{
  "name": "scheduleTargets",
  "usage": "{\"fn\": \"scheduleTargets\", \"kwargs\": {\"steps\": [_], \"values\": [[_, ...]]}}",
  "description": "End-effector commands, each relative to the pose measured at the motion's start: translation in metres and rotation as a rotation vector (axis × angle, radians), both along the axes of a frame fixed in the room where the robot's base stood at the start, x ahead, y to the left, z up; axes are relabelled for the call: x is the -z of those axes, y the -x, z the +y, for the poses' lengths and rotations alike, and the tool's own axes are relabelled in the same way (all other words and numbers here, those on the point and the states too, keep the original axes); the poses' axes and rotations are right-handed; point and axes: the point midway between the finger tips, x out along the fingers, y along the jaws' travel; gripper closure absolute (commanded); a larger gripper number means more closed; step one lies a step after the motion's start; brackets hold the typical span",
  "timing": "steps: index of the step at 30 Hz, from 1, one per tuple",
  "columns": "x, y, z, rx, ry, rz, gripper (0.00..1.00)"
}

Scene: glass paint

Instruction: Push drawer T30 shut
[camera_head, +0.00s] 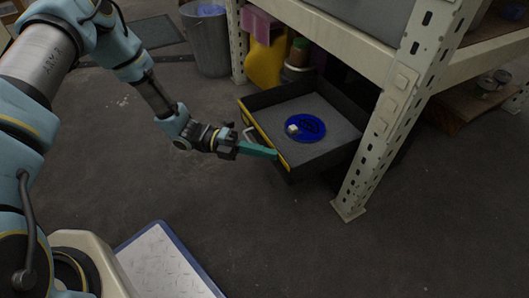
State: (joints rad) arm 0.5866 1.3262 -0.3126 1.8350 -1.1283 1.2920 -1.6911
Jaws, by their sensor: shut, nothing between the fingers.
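The drawer (333,150) stands out from under the shelf rack, open, with its grey floor in view. Its front has a yellow strip (263,133) and a pale handle (248,133) at the left. A blue round dish (305,128) with a small pale block (293,129) lies inside. My gripper (274,154) is shut and empty, with its teal fingers at the drawer's front, near the strip's lower end. I cannot tell whether the fingertips touch the front. No T30 label is readable.
A perforated shelf post (392,115) stands right of the drawer. A grey bucket (207,40) and a yellow container (264,62) are behind. A blue-edged plate (165,262) lies at the lower left. The floor in front of the drawer is clear.

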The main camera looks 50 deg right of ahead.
Motion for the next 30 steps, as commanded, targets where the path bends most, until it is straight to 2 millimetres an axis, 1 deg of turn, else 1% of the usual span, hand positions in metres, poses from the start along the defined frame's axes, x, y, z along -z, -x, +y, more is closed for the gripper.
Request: {"fn": "scheduleTargets", "kwargs": {"steps": [5, 8, 11, 21, 27, 30], "values": [[-0.001, 0.006, -0.016, 0.002, 0.0, 0.001, 1.0], [-0.001, 0.012, -0.033, 0.003, 0.001, 0.002, 1.0], [-0.001, 0.019, -0.055, 0.003, 0.002, 0.001, 1.0], [0.002, 0.046, -0.14, 0.002, 0.003, 0.001, 1.0], [0.003, 0.058, -0.18, 0.002, 0.002, 0.0, 1.0], [0.002, 0.063, -0.195, 0.001, 0.001, 0.0, 1.0]]}}
